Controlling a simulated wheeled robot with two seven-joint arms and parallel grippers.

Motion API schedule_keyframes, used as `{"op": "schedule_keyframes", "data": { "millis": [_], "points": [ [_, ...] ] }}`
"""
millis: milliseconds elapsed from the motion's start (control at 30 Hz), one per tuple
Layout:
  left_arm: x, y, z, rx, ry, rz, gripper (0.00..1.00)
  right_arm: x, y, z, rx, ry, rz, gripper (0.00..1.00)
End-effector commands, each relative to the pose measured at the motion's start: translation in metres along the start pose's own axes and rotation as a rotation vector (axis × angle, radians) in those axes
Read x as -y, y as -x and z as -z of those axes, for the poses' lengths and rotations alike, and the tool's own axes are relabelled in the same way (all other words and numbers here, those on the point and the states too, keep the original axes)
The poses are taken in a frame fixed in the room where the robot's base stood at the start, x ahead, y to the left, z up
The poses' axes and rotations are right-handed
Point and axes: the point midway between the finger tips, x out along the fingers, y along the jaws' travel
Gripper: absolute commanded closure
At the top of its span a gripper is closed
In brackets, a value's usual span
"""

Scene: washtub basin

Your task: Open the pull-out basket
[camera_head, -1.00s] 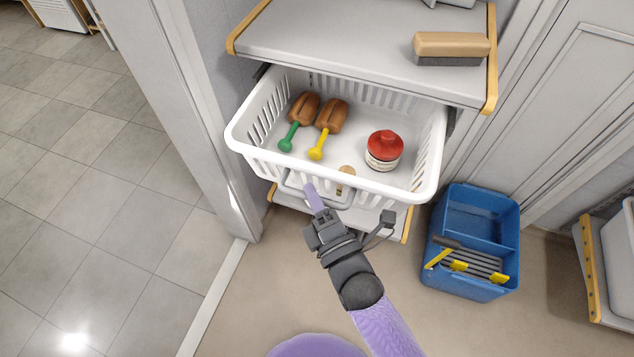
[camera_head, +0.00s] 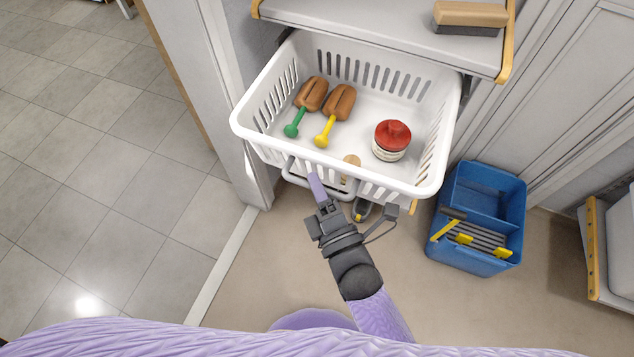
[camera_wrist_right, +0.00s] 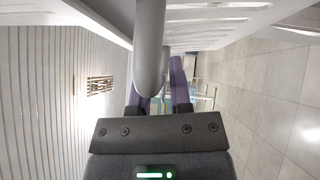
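The white pull-out basket (camera_head: 345,170) stands well out from under the shelf, its inside open to view. Its grey bar handle (camera_head: 298,178) is at the front wall, left of the middle. My right gripper (camera_head: 316,186) is at this handle, with its fingers on either side of the bar. In the right wrist view, the thick grey handle bar (camera_wrist_right: 150,50) runs down between the purple fingers (camera_wrist_right: 160,98), which look closed on it. The exact contact is partly hidden by the bar. My left gripper is not in view.
A brush (camera_head: 470,17) lies on the shelf (camera_head: 390,38) above. A blue caddy (camera_head: 475,225) stands on the floor at right. Floor in front is clear.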

Motion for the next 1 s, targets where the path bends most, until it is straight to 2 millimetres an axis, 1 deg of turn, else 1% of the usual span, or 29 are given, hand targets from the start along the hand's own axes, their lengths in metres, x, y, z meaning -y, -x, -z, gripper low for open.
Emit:
{"op": "schedule_keyframes", "data": {
  "millis": [33,67,100,367,467,600,733,800,867,1000],
  "points": [
    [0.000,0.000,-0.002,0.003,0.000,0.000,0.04,0.000,0.000,0.000,0.000,0.000,0.000,0.64],
    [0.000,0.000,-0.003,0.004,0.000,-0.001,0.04,0.000,0.000,0.000,0.000,0.000,0.000,0.57],
    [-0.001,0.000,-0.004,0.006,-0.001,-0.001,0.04,0.000,0.000,0.000,0.000,0.000,-0.001,0.49],
    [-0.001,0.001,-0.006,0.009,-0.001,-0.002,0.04,-0.001,0.002,0.000,0.000,0.001,-0.002,0.48],
    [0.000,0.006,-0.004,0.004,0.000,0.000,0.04,-0.002,0.018,0.000,-0.001,0.001,0.001,0.48],
    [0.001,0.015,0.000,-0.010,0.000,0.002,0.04,-0.003,0.055,0.000,-0.001,0.001,0.002,0.48],
    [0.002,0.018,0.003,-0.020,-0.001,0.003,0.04,-0.001,0.083,0.000,0.000,0.001,0.001,0.48],
    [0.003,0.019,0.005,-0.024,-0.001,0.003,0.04,-0.001,0.092,0.000,0.000,0.001,0.000,0.48],
    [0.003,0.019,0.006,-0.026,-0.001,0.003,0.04,-0.001,0.097,0.000,-0.001,0.000,0.000,0.48],
    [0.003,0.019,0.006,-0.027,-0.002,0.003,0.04,0.000,0.100,0.000,-0.001,0.001,-0.002,0.48]
  ]
}}
